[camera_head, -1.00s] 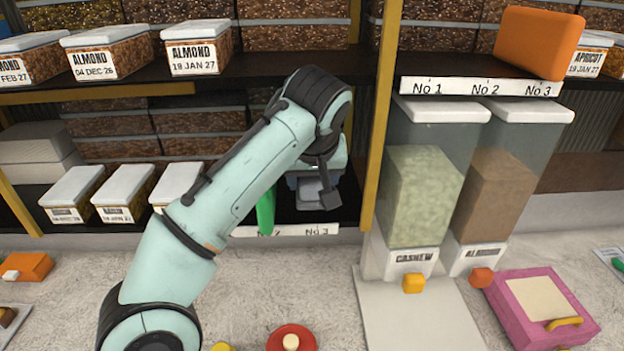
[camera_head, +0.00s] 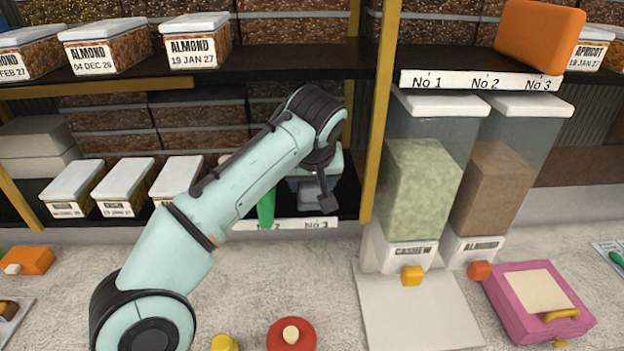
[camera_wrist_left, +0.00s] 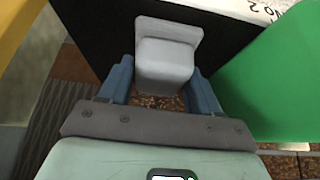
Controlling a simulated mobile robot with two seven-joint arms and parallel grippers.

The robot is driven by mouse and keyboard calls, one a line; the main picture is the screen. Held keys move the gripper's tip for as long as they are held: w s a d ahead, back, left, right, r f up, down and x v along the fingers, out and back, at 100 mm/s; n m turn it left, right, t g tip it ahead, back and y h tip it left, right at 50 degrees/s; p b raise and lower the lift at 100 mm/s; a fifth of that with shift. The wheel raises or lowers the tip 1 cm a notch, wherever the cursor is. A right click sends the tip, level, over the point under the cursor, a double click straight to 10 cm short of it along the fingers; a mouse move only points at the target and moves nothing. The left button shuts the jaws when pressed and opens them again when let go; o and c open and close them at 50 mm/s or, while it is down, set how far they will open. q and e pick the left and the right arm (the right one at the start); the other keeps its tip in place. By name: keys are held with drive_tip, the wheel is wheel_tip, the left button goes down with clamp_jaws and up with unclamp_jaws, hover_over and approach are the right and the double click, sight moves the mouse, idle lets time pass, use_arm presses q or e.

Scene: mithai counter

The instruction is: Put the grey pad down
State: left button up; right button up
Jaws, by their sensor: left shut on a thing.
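The grey pad (camera_wrist_left: 166,58) is a small block with a wider flat lip at its far end. In the left wrist view it sits between the two blue fingers of my left gripper (camera_wrist_left: 163,82), which is shut on it. In the head view my left gripper (camera_head: 308,186) and the pad (camera_head: 318,198) are at the front of the lower shelf, above the strip marked No 3, partly hidden by my wrist. I cannot tell whether the pad touches the shelf. My right gripper is not in view.
A green object (camera_head: 266,208) stands just left of the gripper; it is large in the wrist view (camera_wrist_left: 275,80). A yellow post (camera_head: 381,120) rises to the right. White-lidded boxes (camera_head: 127,185) line the lower shelf at left. Two dispensers (camera_head: 420,190) stand beyond the post.

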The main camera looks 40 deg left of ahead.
use_arm(q)
drive_tip(key=o, duration=1.1)
drive_tip(key=shift+s, duration=0.1)
drive_tip(key=shift+c, duration=0.2)
drive_tip(key=shift+d+r, duration=0.1)
drive_tip(key=shift+r, duration=0.25)
drive_tip(key=v, duration=1.1)
drive_tip(key=shift+r, duration=0.25)
drive_tip(key=shift+s+d, duration=0.1)
drive_tip(key=shift+s, duration=0.05)
